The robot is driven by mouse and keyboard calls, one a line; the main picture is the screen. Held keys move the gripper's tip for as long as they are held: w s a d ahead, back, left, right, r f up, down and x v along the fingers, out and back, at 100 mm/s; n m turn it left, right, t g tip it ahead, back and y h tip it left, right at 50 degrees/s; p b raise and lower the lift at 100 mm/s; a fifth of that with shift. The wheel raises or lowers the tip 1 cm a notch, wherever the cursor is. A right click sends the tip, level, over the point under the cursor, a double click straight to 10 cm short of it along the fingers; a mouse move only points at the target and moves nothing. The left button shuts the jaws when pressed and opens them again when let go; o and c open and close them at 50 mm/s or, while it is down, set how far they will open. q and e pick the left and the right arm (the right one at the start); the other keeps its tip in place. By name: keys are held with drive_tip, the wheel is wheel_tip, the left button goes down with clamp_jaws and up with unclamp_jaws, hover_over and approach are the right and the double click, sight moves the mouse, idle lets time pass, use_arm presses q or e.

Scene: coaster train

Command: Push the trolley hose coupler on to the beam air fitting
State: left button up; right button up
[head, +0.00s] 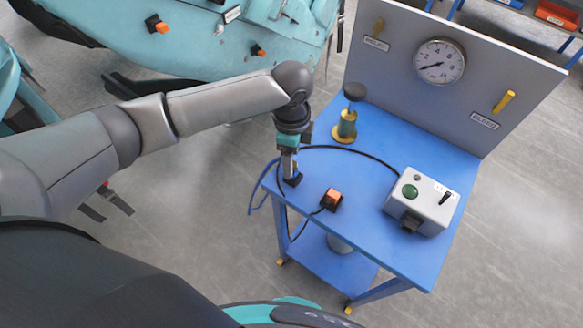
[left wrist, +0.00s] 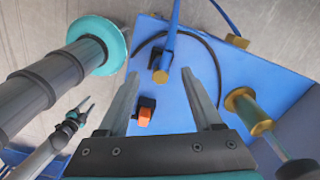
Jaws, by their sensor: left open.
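My left gripper (head: 290,180) points down over the left corner of the blue trolley (head: 375,225). In the left wrist view its two fingers (left wrist: 160,72) are spread apart. A brass-coloured end on a blue hose (left wrist: 160,77), which looks like the hose coupler, shows between the fingertips; I cannot tell whether either finger touches it. In the head view the fingers hide it, and the blue hose (head: 258,198) hangs beside the trolley. The teal coaster beam (head: 215,50) lies at top left; I cannot pick out its air fitting for sure. My right gripper (left wrist: 84,107) shows small.
An orange-and-black plug (head: 332,200) with a black cable lies on the trolley. A grey control box (head: 422,200) stands right. A brass valve with a black knob (head: 346,125) stands behind my gripper. A gauge panel (head: 455,75) closes the back. Bare floor separates trolley and beam.

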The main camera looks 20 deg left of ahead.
use_arm(q)
wheel_tip(320, 180, down, 3)
drive_tip(key=shift+r, duration=0.2)
clamp_jaws()
idle(0.4)
